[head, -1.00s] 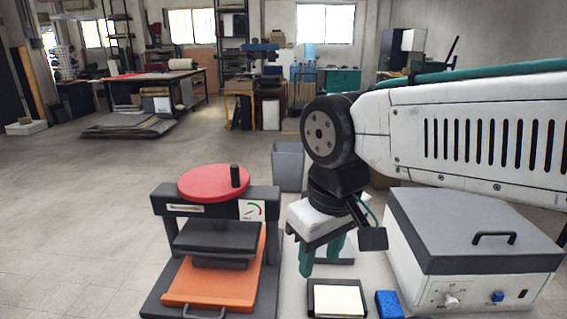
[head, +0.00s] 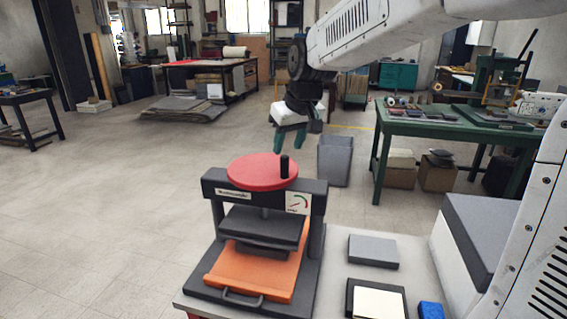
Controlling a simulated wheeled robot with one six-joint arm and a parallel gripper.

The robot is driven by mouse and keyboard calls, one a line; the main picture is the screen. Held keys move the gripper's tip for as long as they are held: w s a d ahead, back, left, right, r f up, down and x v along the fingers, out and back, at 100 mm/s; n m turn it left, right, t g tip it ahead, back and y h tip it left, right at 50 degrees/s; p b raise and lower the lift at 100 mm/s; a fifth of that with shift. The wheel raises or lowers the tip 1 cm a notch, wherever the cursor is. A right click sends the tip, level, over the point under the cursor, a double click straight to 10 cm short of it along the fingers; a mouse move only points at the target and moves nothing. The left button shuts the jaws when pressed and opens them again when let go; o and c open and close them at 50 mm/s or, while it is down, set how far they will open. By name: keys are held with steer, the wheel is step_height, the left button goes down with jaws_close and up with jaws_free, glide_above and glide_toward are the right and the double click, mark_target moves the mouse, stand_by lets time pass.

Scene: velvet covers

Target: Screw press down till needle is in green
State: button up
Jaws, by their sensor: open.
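The screw press (head: 318,228) stands on the pale bench with a dark frame. Its red handwheel (head: 255,172) lies flat on top, with an upright black knob (head: 284,167) at its right side. The dial (head: 298,202) is on the right of the crossbar, with red and green marks; the needle is too small to read. The dark platen (head: 258,228) hangs over an orange tray (head: 250,275) with a front handle. My gripper (head: 288,146) has teal fingers pointing down, open and empty, above and behind the handwheel's right side, apart from it.
A grey slab (head: 373,251), a framed cream pad (head: 380,302) and a blue block (head: 431,310) lie right of the press. A grey-lidded box (head: 487,232) stands farther right. A grey bin (head: 336,160) and a green workbench (head: 440,122) are behind.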

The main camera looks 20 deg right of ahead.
mark_target(283, 162)
steer(key=x, duration=0.7)
steer(key=shift+f, duration=0.15)
jaws_close()
